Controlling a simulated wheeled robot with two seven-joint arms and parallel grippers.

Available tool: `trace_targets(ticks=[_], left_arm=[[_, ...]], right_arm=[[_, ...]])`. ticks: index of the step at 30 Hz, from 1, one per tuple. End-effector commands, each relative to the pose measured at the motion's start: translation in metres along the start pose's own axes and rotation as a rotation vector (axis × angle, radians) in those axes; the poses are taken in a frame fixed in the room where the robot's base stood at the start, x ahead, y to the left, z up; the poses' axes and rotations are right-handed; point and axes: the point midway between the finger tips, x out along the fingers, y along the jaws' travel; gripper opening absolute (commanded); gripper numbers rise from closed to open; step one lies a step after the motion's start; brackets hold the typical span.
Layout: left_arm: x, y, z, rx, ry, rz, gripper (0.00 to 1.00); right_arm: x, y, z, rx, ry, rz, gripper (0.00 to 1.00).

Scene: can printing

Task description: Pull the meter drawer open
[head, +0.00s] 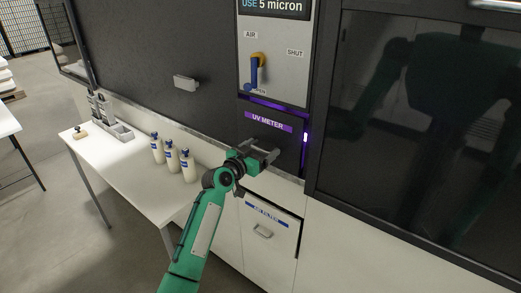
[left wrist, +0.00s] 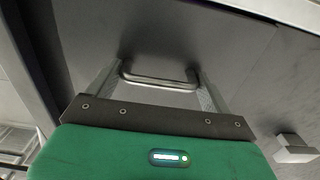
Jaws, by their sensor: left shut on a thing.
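The meter drawer (head: 285,136) has a dark front with a purple "UV METER" label and sits below the grey air panel. Purple light shows along its top edge and at its right side. I cannot tell how far its front stands out from the cabinet. My left gripper (head: 267,151) is at the lower part of this front and covers the handle in the head view. In the left wrist view, the metal bar handle (left wrist: 158,82) lies between the two fingers of my left gripper (left wrist: 160,85), which are shut on its ends. My right gripper is not in view.
Below is a white "AIR FILTER" drawer (head: 284,240) with its own handle. Left, a white table (head: 130,165) holds several bottles (head: 171,157) and a grey rack (head: 115,128). A blue-and-yellow valve lever (head: 256,70) is above. A dark glass panel (head: 420,120) is right.

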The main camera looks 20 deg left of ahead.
Motion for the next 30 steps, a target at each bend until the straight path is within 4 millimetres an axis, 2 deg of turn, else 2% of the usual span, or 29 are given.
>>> trace_targets(ticks=[5, 8, 21, 24, 30], left_arm=[[-0.015, -0.001, 0.001, 0.002, -0.003, 0.000, 0.43], [-0.032, -0.001, 0.002, 0.004, -0.004, -0.001, 0.43], [-0.130, 0.000, 0.002, 0.005, -0.006, 0.001, 0.43], [-0.147, 0.000, 0.002, 0.004, -0.005, 0.001, 0.43], [-0.171, 0.001, 0.002, 0.002, -0.005, 0.002, 0.43]], right_arm=[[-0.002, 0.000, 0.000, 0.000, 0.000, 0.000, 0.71], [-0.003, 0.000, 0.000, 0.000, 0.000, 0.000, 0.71], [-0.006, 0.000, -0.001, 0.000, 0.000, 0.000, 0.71], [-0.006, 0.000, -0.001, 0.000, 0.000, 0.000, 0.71], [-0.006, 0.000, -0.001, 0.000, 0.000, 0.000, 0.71]])
